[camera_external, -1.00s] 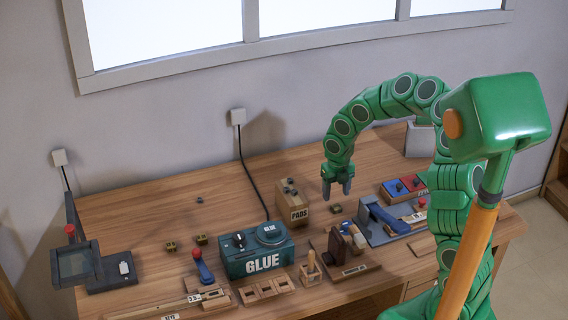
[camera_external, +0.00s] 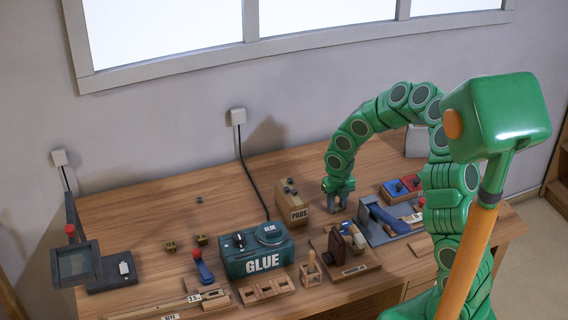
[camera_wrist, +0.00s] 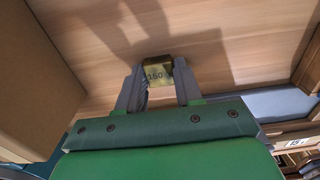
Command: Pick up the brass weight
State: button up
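The brass weight (camera_wrist: 158,75) is a small gold block with a dark number on it. It lies on the wooden bench top between my two fingers in the wrist view. My gripper (camera_external: 337,208) is lowered to the bench just right of the wooden PADS box; it also shows in the wrist view (camera_wrist: 159,80). Its fingers are apart, one on each side of the weight. Any contact between fingers and weight is hard to make out. In the external view my gripper hides the weight.
The PADS box (camera_external: 293,203) stands close on the left. A blue-handled grey tool (camera_external: 385,220) is close on the right, and a wooden stand (camera_external: 345,258) is in front. The teal GLUE box (camera_external: 256,255) and two small brass-coloured blocks (camera_external: 186,243) lie farther left.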

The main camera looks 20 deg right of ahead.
aim_at(336, 206)
grip_shut()
jog(key=shift+r, duration=0.55)
notch_tip(336, 206, up, 2)
jog(key=shift+r, duration=0.1)
jog(key=s+d+r, duration=0.1)
jog(key=s+r, duration=0.8)
jog(key=s, duration=0.5)
jog(key=shift+d+r, duration=0.4)
